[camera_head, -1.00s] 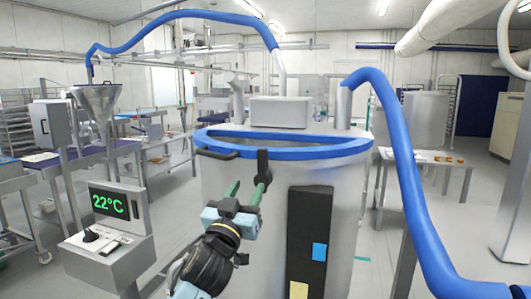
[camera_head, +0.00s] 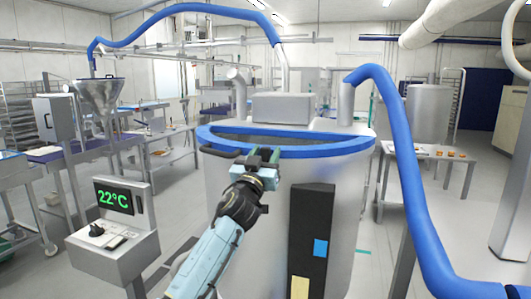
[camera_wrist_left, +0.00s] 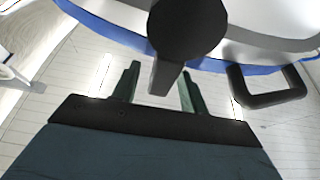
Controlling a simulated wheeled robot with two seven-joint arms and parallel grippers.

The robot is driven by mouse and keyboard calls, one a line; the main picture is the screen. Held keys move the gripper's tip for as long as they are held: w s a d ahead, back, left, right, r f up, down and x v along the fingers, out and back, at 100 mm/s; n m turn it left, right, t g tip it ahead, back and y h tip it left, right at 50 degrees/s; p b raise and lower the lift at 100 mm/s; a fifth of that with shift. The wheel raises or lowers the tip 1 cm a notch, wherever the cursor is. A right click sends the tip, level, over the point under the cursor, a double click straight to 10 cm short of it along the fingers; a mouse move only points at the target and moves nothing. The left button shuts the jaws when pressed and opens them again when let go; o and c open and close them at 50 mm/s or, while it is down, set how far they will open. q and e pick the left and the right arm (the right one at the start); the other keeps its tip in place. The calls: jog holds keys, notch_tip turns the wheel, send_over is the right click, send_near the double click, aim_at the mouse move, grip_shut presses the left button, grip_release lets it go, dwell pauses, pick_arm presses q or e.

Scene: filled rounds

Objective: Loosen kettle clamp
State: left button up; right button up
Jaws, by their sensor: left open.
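The kettle (camera_head: 230,195) is a large steel vessel with a blue rim (camera_head: 330,150). Its black clamp (camera_head: 264,153) sits at the front of the rim, mostly hidden by my gripper in the head view. In the left wrist view the clamp shows as a round black knob (camera_wrist_left: 187,25) with a short lever (camera_wrist_left: 163,80). My left gripper (camera_head: 263,158) is open at the clamp. In the left wrist view its green fingers (camera_wrist_left: 158,85) stand on either side of the lever, with a gap visible on both sides. My right gripper is not in view.
A black handle (camera_head: 221,153) sticks out from the rim, left of the clamp. A dark panel (camera_head: 311,240) is on the kettle front. A control box reading 22°C (camera_head: 113,210) stands at left. A thick blue hose (camera_head: 405,170) runs down at right.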

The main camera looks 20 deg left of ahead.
pick_arm(q)
jog(key=shift+w+r, duration=0.1)
jog(key=shift+w, duration=0.15)
grip_shut()
dwell(0.3)
